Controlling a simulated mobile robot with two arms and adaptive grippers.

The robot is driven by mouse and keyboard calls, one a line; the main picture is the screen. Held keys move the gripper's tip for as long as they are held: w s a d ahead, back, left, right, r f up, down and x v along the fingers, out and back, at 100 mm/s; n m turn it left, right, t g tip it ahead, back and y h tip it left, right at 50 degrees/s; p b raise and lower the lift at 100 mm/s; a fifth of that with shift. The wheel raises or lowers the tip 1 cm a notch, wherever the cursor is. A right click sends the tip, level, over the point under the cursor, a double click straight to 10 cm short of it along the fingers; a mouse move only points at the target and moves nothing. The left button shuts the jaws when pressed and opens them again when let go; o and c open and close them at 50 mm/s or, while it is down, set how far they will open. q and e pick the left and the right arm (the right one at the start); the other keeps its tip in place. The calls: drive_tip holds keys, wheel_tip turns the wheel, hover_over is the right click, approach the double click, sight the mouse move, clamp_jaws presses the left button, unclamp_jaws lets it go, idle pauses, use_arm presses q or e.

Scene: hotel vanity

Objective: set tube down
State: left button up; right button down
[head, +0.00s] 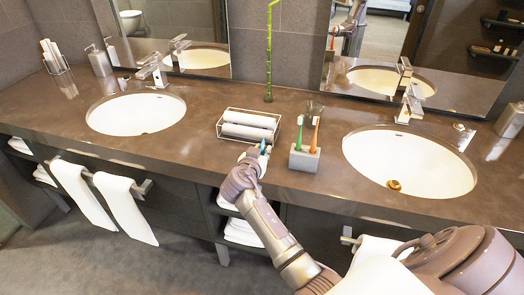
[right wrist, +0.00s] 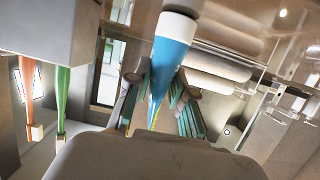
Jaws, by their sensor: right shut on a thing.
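My right gripper (head: 264,150) is over the front of the counter, just in front of the tray of rolled towels. It is shut on a blue tube (right wrist: 172,58), of which only a small blue part shows in the head view (head: 262,146). In the right wrist view the tube has a white end at the top and narrows between the fingers of my right gripper (right wrist: 157,95). I cannot tell whether the tube touches the counter (head: 200,127). My left gripper is not in view.
A wire-edged tray (head: 219,131) with rolled white towels stands behind the gripper. A grey holder (head: 304,160) with a green and an orange toothbrush stands just right of it. Sinks lie left (head: 135,114) and right (head: 409,160). A green bamboo stalk (head: 268,60) rises behind the tray.

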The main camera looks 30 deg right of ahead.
drive_tip(key=shift+f, duration=0.15)
drive_tip(key=c, duration=1)
unclamp_jaws()
drive_tip(key=shift+r, duration=0.3)
drive_tip(key=p+v, duration=0.2)
drive_tip(key=v, duration=1)
drive_tip(key=shift+f, duration=0.1)
drive_tip(key=shift+f, duration=0.1)
